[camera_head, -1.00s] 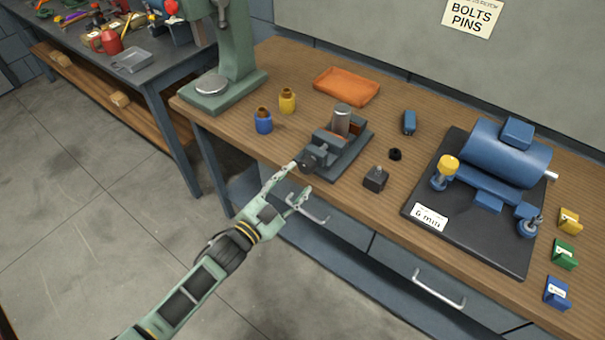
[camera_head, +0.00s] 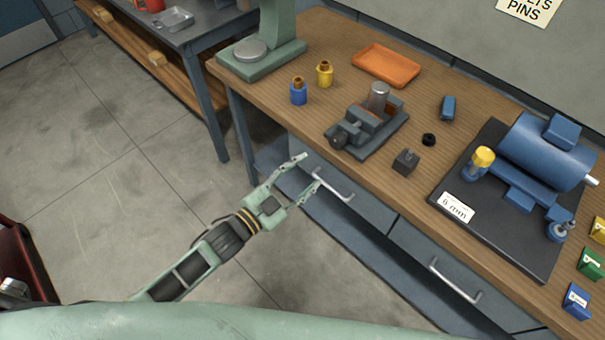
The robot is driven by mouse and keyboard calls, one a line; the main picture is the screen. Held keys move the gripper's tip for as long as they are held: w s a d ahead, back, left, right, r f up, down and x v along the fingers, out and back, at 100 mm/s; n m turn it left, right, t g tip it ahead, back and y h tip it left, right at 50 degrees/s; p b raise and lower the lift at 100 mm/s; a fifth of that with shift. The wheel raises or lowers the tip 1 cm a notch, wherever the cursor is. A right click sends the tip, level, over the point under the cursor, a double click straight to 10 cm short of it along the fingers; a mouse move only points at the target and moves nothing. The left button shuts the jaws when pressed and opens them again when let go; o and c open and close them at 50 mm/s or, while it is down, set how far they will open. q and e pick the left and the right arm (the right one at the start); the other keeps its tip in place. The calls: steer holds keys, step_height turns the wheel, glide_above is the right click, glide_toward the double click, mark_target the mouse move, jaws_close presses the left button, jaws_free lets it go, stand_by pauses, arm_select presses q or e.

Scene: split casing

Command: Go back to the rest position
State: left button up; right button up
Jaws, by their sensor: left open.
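My left gripper (camera_head: 311,170) is open and empty. It is in front of the wooden workbench (camera_head: 300,50), lower in the picture than its top, with its fingers near a drawer handle (camera_head: 333,187). I cannot tell whether they touch it. A grey vise (camera_head: 362,131) with a metal cylinder (camera_head: 377,97) stands on the bench, apart from the gripper. My right gripper is not in view.
On the bench are a blue bottle (camera_head: 298,93), a yellow bottle (camera_head: 324,74), an orange tray (camera_head: 387,66), a dark block (camera_head: 405,162) and a blue motor (camera_head: 545,150) on a black plate. Open floor (camera_head: 90,200) lies left of the bench.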

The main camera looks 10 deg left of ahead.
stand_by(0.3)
arm_select(q)
steer(key=s+a+f+n+g+y, duration=0.2)
steer(key=s+a+f+y, duration=0.15)
steer(key=f, duration=0.65)
steer(key=s+a+f+n+g+y, duration=0.1)
steer(key=s+a+f+n+y, duration=0.3)
steer(key=f, duration=0.6)
steer(key=s+a+f+g, duration=0.25)
steer(key=a+f, duration=0.25)
steer(key=f, duration=0.5)
steer(key=s+a+f+n+g+y, duration=0.1)
steer(key=s+f, duration=0.4)
steer(key=s, duration=0.5)
steer(key=s+a+f+n+g+y+b, duration=0.1)
steer(key=s+f+g, duration=0.3)
steer(key=s, duration=0.7)
steer(key=s+a+f+n+g+y, duration=0.1)
steer(key=s+a+f+n+g, duration=0.1)
steer(key=s+f, duration=0.6)
steer(key=s+g, duration=0.1)
steer(key=s, duration=0.2)
steer(key=shift+s+f+n, duration=0.2)
steer(key=shift+n, duration=0.2)
